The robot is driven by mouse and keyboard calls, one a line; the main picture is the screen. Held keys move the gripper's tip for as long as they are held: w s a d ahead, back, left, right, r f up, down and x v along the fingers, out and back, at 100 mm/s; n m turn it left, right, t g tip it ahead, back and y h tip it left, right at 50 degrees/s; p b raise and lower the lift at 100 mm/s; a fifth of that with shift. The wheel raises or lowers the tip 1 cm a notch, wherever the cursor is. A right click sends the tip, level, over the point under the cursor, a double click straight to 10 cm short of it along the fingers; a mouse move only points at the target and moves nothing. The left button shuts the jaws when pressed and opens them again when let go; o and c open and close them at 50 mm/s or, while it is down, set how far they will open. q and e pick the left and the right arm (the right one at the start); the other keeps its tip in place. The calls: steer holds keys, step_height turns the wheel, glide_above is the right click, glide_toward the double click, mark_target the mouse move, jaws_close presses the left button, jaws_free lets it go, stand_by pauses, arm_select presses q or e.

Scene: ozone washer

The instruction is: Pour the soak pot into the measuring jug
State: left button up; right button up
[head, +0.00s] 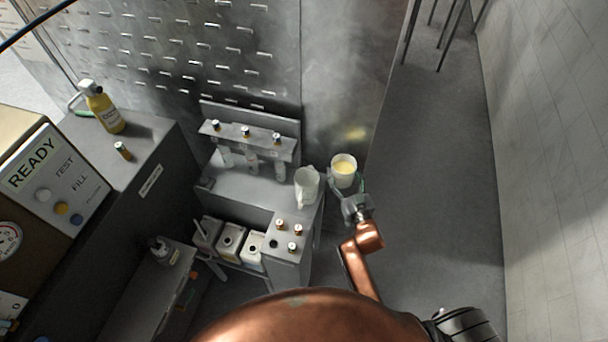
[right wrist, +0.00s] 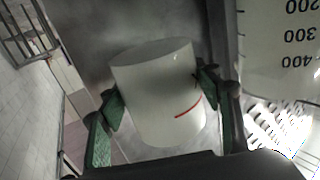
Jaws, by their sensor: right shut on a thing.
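The soak pot (head: 343,175) is a white cylinder with pale yellow liquid inside, its open top facing up in the head view. My right gripper (head: 352,190) is shut on the soak pot. In the right wrist view the soak pot (right wrist: 155,92) has a red mark on its wall and sits between the green fingers (right wrist: 160,96). The measuring jug (head: 307,187) is whitish and stands on the grey bench just left of the soak pot. Its printed scale shows large in the right wrist view (right wrist: 285,50). I cannot tell what the jug holds. My left gripper is out of view.
A small rack (head: 247,140) with several capped vials stands left of the jug. Several small capped bottles (head: 280,225) stand in front. White canisters (head: 230,242) sit below. A yellow bottle (head: 103,108) stands on the left counter. The floor (head: 440,200) to the right is clear.

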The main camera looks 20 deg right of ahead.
steer(key=shift+s+d, duration=0.1)
steer(key=shift+d, duration=0.05)
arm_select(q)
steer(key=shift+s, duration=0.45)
arm_select(e)
steer(key=shift+r, duration=0.1)
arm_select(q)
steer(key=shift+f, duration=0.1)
arm_select(e)
steer(key=shift+s, duration=0.1)
